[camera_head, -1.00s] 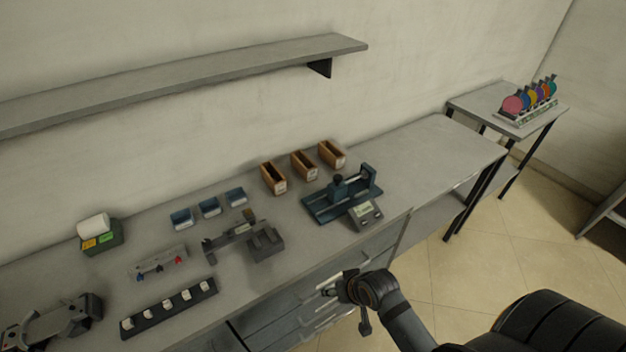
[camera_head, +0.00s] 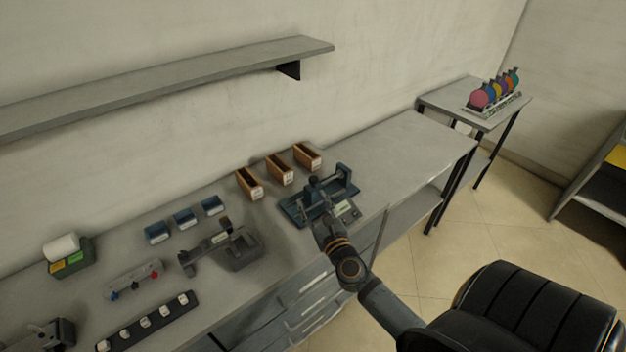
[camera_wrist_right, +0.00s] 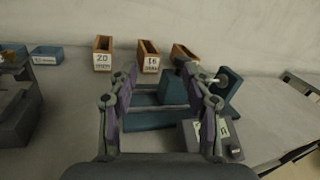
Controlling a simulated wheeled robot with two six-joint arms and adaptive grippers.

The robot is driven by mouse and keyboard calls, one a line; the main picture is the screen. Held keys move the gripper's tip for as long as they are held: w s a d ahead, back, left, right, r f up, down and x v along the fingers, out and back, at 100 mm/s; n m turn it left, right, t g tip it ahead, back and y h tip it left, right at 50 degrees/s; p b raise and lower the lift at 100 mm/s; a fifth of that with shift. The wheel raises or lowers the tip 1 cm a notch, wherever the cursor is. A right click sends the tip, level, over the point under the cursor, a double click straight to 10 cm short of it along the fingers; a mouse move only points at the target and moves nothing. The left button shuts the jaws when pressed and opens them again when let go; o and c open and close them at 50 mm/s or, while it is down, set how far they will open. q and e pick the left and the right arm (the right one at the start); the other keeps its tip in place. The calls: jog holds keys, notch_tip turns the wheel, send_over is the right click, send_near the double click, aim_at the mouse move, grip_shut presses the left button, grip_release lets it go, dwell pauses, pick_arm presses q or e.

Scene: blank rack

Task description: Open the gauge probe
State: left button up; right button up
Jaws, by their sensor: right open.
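The gauge (camera_head: 296,209) is a teal fixture on the bench with uprights at its two ends and a block on its base. A grey readout box (camera_head: 349,211) sits at its front. The right wrist view also shows the gauge's base (camera_wrist_right: 150,121), with a round dark part and a light rod at its right upright (camera_wrist_right: 229,88). My right gripper (camera_head: 322,222) is at the gauge's front left. Its fingers (camera_wrist_right: 163,90) are apart, with the teal block behind the gap between them. I cannot tell whether they touch the gauge. My left gripper is not in view.
Several wooden bins (camera_head: 280,170) stand behind the gauge. A grey fixture (camera_head: 238,252) and small blue bins (camera_head: 185,218) are to its left. Bench room is free to its right (camera_head: 415,160). Drawers (camera_head: 305,290) lie below the front edge.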

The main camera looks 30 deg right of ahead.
aim_at(315, 183)
jog(key=w+d+m, duration=0.1)
jog(key=w+d, duration=0.1)
jog(key=w, duration=0.1)
jog(key=w+d+f+m+h+p, duration=0.1)
jog(key=w+d, duration=0.1)
jog(key=w, duration=0.1)
jog(key=w+d+m+h, duration=0.1)
jog(key=w+d, duration=0.1)
jog(key=w, duration=0.1)
jog(key=shift+w+d+f+m+g, duration=0.1)
jog(key=shift+w+f+m+g, duration=0.05)
jog(key=shift+w+m+g, duration=0.2)
jog(key=shift+s, duration=0.1)
grip_shut()
